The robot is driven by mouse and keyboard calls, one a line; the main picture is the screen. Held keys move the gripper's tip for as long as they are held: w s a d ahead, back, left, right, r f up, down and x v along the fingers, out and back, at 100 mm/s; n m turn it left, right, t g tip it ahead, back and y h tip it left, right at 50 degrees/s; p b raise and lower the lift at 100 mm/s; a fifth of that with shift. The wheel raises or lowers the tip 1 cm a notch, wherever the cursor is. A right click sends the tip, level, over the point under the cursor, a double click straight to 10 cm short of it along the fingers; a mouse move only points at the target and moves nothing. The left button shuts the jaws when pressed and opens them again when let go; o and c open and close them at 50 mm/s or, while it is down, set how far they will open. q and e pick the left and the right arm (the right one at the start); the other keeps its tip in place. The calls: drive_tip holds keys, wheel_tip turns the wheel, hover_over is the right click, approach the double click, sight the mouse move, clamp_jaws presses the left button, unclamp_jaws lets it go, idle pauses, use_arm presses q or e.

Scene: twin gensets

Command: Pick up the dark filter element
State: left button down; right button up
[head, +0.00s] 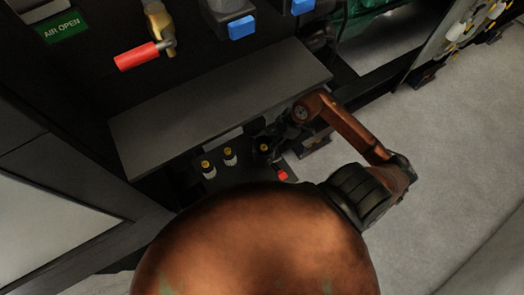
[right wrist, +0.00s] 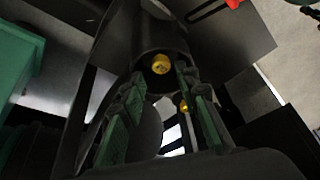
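The dark filter element (head: 264,148) with a yellow top centre stands at the right end of a row in a dark holder below the grey shelf in the head view. In the right wrist view it is a dark round body (right wrist: 148,38) with a yellow centre, just beyond the fingertips. My right gripper (head: 270,138) is at the element in the head view. In the right wrist view its green-padded fingers (right wrist: 160,82) are spread apart, one to each side of the yellow centre. Whether they touch the element is unclear. My left gripper is not in view.
Two white filter elements (head: 229,156) with yellow tops stand left of the dark one. A red block (head: 282,175) is near the holder's front right. The grey shelf (head: 220,100) overhangs behind. A red-handled valve (head: 143,56) is above. Bare floor (head: 450,150) lies right.

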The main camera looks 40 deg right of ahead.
sight(264, 147)
drive_tip(key=x, duration=0.4)
drive_tip(key=p+x, duration=0.1)
drive_tip(key=x, duration=0.2)
drive_tip(key=shift+w+a+r, duration=0.15)
drive_tip(key=shift+w+a, duration=0.1)
drive_tip(key=shift+a, duration=0.05)
clamp_jaws()
